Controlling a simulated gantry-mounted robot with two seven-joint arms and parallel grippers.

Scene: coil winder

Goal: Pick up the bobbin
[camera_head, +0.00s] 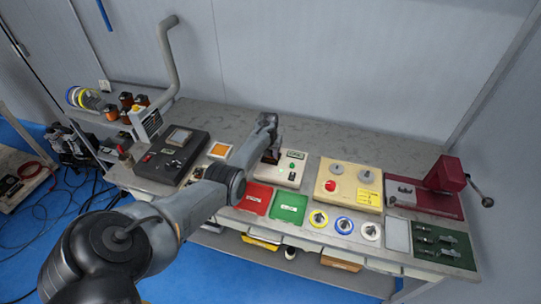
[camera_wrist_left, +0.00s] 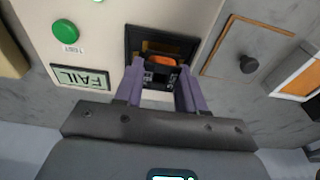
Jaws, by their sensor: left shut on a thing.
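The bobbin (camera_wrist_left: 160,76), a small dark block with orange on top, sits between the two purple fingers of my left gripper (camera_wrist_left: 158,88) in the left wrist view. The fingers are shut on it. It is at a dark square recess in the cream tester box (camera_head: 291,172); I cannot tell whether it still touches the recess floor. In the head view my left gripper (camera_head: 270,153) is over the left part of that box, and the bobbin is mostly hidden there. My right gripper is not in view.
The tester box has a green button (camera_wrist_left: 65,32) and a FAIL display (camera_wrist_left: 80,77). A dark control box (camera_head: 172,155) stands to the left. Red (camera_head: 256,198) and green (camera_head: 289,207) trays lie in front. A cream box (camera_head: 349,186) and a red press (camera_head: 446,177) stand right.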

